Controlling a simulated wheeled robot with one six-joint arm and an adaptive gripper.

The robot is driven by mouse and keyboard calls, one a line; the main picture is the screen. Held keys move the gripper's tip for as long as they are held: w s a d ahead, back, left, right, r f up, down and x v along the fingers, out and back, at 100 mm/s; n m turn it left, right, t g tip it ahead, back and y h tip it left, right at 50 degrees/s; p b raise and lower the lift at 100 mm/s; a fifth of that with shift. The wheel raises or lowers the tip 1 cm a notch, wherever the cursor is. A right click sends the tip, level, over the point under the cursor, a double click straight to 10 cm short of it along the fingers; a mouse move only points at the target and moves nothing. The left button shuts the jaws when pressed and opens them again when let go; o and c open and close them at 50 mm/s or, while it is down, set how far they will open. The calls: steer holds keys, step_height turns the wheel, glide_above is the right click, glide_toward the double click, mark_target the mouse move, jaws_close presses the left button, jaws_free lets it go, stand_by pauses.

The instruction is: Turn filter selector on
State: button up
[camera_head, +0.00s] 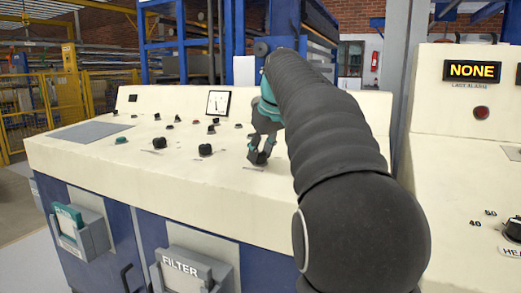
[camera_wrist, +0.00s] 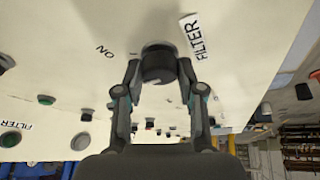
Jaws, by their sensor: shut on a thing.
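The filter selector (camera_wrist: 158,66) is a black round knob on the cream panel, at the top middle of the wrist view. A FILTER label (camera_wrist: 196,40) is beside it on the right and an ON mark (camera_wrist: 105,51) on the left, both rotated in this view. My gripper (camera_wrist: 158,80) has a finger on each side of the knob and is shut on it. In the head view my gripper (camera_head: 262,158) is low at the panel's front right part; the knob is mostly hidden there by the fingers. The knob's pointer direction cannot be made out.
The sloped cream panel (camera_head: 80,158) carries several other knobs, such as a black one (camera_head: 205,150) left of my gripper and a green one (camera_head: 121,140). A dial gauge (camera_head: 218,103) stands behind. A second console with a NONE display (camera_head: 472,70) is at right.

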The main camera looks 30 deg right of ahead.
steer(key=m+h+p, duration=0.1)
steer(key=m, duration=0.2)
steer(key=shift+a+m, duration=0.15)
steer(key=shift+m, duration=0.15)
steer(key=shift+m+h+p, duration=0.45)
steer(key=shift+m+h, duration=0.25)
steer(key=shift+m, duration=0.7)
steer(key=o, duration=1.1)
steer(key=shift+o, duration=0.2)
steer(key=v, duration=1.2)
